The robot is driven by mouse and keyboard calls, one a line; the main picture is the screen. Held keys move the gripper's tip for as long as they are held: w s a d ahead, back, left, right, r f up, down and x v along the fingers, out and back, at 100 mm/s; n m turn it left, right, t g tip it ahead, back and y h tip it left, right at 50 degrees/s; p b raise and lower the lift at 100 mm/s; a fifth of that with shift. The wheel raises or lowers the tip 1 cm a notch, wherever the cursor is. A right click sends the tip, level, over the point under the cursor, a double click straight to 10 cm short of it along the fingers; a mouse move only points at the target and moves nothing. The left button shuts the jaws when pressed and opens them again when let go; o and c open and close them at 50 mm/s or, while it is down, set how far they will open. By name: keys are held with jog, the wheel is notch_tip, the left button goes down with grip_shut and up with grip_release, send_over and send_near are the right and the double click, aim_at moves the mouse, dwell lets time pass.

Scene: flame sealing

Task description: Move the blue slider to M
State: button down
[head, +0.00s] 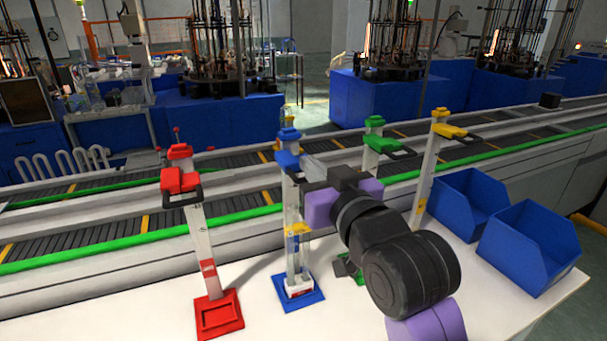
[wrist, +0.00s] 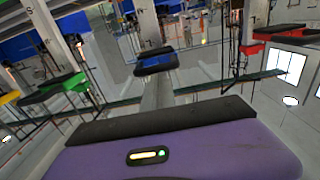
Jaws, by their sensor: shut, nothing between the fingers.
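The blue slider (head: 287,160) sits near the top of its pale upright post (head: 291,205), which stands on a blue base (head: 299,297). A yellow band and a red mark show lower on this post; no letter M is legible. My gripper (head: 312,166) is shut and empty, close to the right of the blue slider. I cannot tell whether it touches the slider. In the wrist view the blue slider (wrist: 155,61) and its dark handle are ahead of my purple gripper body; the fingertips are not clear there.
A red slider (head: 180,180) is on a post to the left. Green (head: 375,143) and yellow (head: 449,131) sliders are on posts to the right. Two blue bins (head: 530,250) stand at the table's right. A conveyor (head: 110,230) runs behind the posts.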

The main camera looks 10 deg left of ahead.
notch_tip(320, 180, down, 7)
jog(key=b, duration=0.3)
jog(key=shift+b, duration=0.3)
dwell(2.1)
jog(key=p+v, duration=0.1)
jog(key=v, duration=0.9)
dwell(0.4)
jog(key=shift+r, duration=0.15)
